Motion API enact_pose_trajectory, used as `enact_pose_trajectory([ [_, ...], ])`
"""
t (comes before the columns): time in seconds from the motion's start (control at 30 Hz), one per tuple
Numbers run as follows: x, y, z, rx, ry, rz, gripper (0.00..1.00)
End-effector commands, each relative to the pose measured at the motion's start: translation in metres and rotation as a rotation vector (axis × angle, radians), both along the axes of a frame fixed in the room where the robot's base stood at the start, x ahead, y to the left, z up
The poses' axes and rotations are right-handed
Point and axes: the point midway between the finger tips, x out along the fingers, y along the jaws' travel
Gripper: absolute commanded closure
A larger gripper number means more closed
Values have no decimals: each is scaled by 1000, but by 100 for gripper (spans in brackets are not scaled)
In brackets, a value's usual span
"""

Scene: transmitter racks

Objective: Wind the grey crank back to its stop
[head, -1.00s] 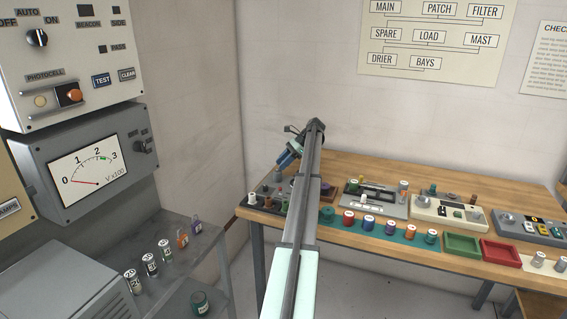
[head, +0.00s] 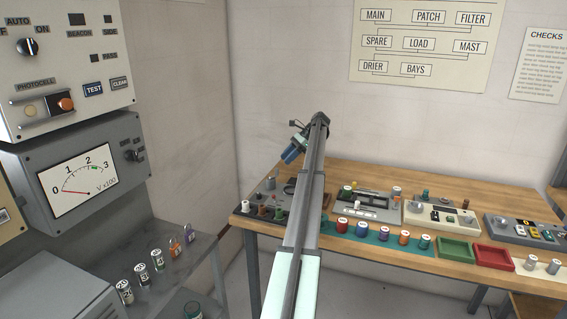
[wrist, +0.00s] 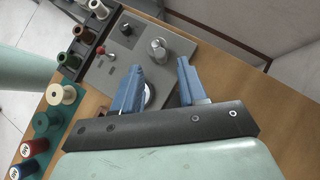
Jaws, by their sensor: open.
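A grey panel (wrist: 112,72) lies at the bench's left end; it also shows in the head view (head: 262,187). On it, a silver-grey upright cylinder (wrist: 157,50) looks like part of the crank, but its arm cannot be made out. My gripper (wrist: 160,66) is open and empty, its blue fingers pointing toward the panel with the cylinder just beyond the gap between their tips. In the head view my gripper (head: 292,152) hangs above the panel. A pale ring (wrist: 149,95) is partly hidden behind the left finger in the wrist view.
More spools line the teal mat (head: 375,238). Other control boxes fill the bench to the right.

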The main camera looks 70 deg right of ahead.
Motion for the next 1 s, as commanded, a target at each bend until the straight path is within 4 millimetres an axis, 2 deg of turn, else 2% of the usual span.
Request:
enact_pose_trajectory([
  [0.27, 0, 0, 1, 0, 0, 0, 56],
  [0.37, 9, 3, 1, 0, 0, 10, 56],
  [0.47, 36, 12, 0, 0, 0, 40, 56],
  [0.57, 83, 31, -3, 3, 0, 89, 56],
  [0.7, 152, 70, -10, 9, 3, 169, 56],
  [0.8, 193, 100, -15, 14, 4, 220, 56],
  [1.0, 253, 158, -33, 4, 60, 303, 56],
])
